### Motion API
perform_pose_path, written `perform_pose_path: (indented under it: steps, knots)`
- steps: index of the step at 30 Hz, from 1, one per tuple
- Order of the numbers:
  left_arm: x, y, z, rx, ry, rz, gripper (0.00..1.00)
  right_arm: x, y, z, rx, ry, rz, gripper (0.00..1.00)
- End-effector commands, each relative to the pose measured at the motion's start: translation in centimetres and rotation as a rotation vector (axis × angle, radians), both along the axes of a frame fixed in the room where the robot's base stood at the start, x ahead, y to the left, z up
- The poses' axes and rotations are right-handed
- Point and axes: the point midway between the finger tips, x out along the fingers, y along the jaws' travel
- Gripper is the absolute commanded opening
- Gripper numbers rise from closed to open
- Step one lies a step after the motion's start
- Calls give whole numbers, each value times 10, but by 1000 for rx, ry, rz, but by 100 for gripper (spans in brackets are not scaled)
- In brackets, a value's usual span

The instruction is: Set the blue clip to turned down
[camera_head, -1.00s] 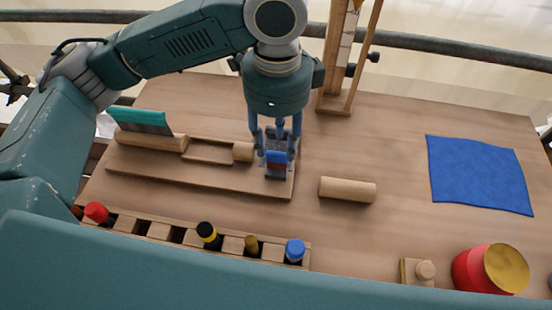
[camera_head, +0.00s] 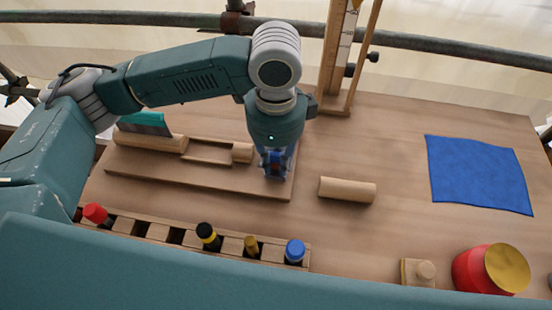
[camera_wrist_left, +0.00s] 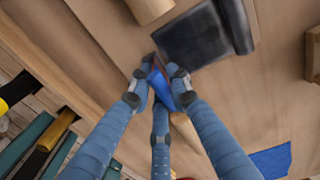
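The blue clip (camera_wrist_left: 158,82), with a dark red edge, is at the right end of the wooden board (camera_head: 215,180). In the head view my left gripper (camera_head: 275,165) covers most of it. In the left wrist view the left gripper's fingertips (camera_wrist_left: 160,78) are closed in around the clip, which fills the gap between them. A dark grey plate with a rolled edge (camera_wrist_left: 205,35) lies beside the clip. How far the clip is tilted is hard to tell. My right gripper is not in view.
A wooden cylinder (camera_head: 347,190) lies right of the board. A tool rack (camera_head: 158,231) runs along the front. A blue cloth (camera_head: 480,174), a red jar with a gold lid (camera_head: 475,272) and a wooden stand (camera_head: 335,60) are further right. The table between is clear.

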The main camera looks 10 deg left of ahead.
Motion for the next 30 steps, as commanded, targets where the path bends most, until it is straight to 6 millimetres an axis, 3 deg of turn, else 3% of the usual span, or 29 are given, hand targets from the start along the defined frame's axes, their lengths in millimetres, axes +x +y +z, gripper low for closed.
perform_pose_path:
  steps: [11,24,30]
  knots:
    - [1,0,2,0,11,2,0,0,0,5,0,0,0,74]
    - [9,-1,8,0,252,7,0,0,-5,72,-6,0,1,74]
    - [15,-2,2,-3,400,5,0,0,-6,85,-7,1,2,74]
